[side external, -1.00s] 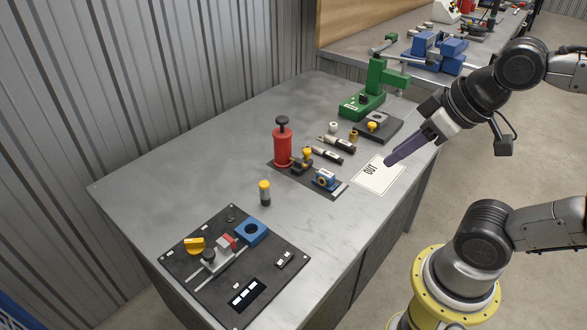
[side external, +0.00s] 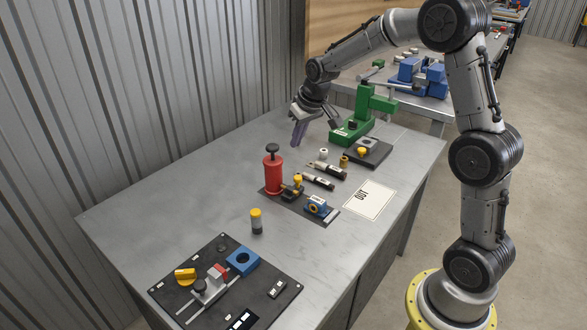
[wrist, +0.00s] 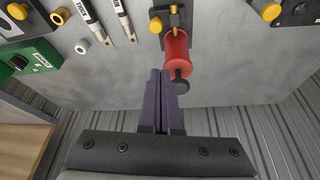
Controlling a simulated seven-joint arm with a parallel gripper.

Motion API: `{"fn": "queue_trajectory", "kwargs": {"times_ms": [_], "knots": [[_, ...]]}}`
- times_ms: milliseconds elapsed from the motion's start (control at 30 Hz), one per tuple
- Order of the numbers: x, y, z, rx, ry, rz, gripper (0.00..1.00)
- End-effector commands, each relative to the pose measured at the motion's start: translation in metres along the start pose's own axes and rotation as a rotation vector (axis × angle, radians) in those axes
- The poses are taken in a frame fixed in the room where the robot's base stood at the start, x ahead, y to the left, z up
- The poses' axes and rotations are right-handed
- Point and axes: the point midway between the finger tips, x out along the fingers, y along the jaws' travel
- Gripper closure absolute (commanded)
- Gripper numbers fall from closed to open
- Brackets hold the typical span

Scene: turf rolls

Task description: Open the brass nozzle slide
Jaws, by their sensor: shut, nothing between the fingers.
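A red cylinder (side external: 273,172) with a black knob on top stands at the back of a dark plate. Beside its foot is a small brass-coloured fitting (side external: 289,192) with a yellow knob (side external: 297,180). I take this fitting to be the brass nozzle slide; its setting is too small to tell. In the wrist view the fitting (wrist: 174,20) sits just above the red cylinder (wrist: 175,50). My gripper (side external: 297,143), with long purple fingers, points down over the bench, behind and to the right of the red cylinder. It is shut and empty, apart from everything.
A green press (side external: 363,122) stands just right of my gripper. A black panel (side external: 270,299) is in front. The bench's left part is clear.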

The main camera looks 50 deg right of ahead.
Motion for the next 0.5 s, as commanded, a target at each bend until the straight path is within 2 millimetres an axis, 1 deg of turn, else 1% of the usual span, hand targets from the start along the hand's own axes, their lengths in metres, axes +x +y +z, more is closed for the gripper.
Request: {"fn": "queue_trajectory", "kwargs": {"times_ms": [33, 100, 200, 333, 500], "knots": [[0.011, 0.005, 0.004, 0.010, -0.024, 0.003, 1.00], [0.020, 0.009, 0.009, 0.018, -0.045, 0.005, 1.00], [0.028, 0.012, 0.011, 0.025, -0.053, 0.007, 1.00], [0.042, 0.012, 0.013, 0.024, -0.054, 0.007, 1.00], [0.072, 0.012, 0.015, 0.024, -0.055, 0.007, 1.00]]}}
